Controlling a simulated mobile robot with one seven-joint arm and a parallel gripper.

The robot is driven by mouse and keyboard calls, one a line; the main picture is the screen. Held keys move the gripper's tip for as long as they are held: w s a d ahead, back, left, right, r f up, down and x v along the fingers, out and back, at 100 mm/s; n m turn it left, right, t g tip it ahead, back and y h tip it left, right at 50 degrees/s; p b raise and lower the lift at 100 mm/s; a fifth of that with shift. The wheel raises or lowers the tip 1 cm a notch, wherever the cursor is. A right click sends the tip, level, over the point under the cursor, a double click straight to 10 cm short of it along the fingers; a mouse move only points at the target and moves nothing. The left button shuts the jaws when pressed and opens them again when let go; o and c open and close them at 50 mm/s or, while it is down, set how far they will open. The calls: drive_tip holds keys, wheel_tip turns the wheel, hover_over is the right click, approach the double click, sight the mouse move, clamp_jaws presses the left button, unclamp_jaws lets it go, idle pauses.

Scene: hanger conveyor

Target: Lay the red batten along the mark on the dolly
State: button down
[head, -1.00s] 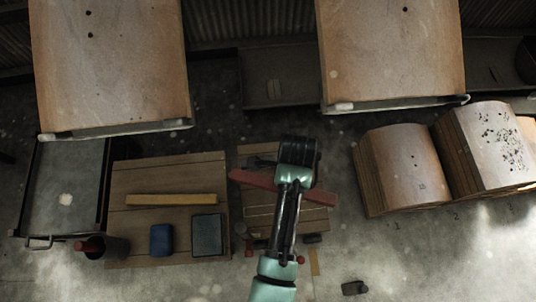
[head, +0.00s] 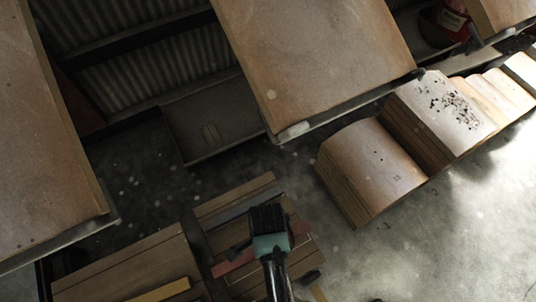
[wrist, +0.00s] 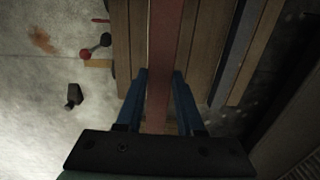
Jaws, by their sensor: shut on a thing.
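My gripper (wrist: 160,75) is shut on the red batten (wrist: 165,35), with one blue finger on each side of it. In the wrist view the batten runs up the picture over the slatted wooden dolly (wrist: 200,50). In the head view the dolly (head: 236,190) is at the bottom middle. The batten (head: 232,264) crosses above it at a slant, partly hidden by my gripper (head: 268,245). Whether the batten touches the boards cannot be told.
A yellow batten (head: 162,291) lies on another wooden surface (head: 125,268) at the lower left. Large curved boards (head: 320,55) hang above. Stacks of curved panels (head: 375,165) stand on the floor at right. A small dark block (wrist: 74,95) lies on the floor left of the dolly.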

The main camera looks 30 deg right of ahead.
drive_tip(key=shift+s+d+f+b, duration=0.2)
drive_tip(key=shift+s+d+f, duration=0.1)
drive_tip(key=shift+f, duration=0.2)
drive_tip(key=shift+s+d+f+b, duration=0.15)
drive_tip(key=shift+s+d+f, duration=0.15)
drive_tip(key=shift+f, duration=0.15)
wheel_tip(320, 180, down, 10)
drive_tip(key=b, duration=0.7)
drive_tip(key=shift+r, duration=0.1)
drive_tip(key=c, duration=0.5)
unclamp_jaws()
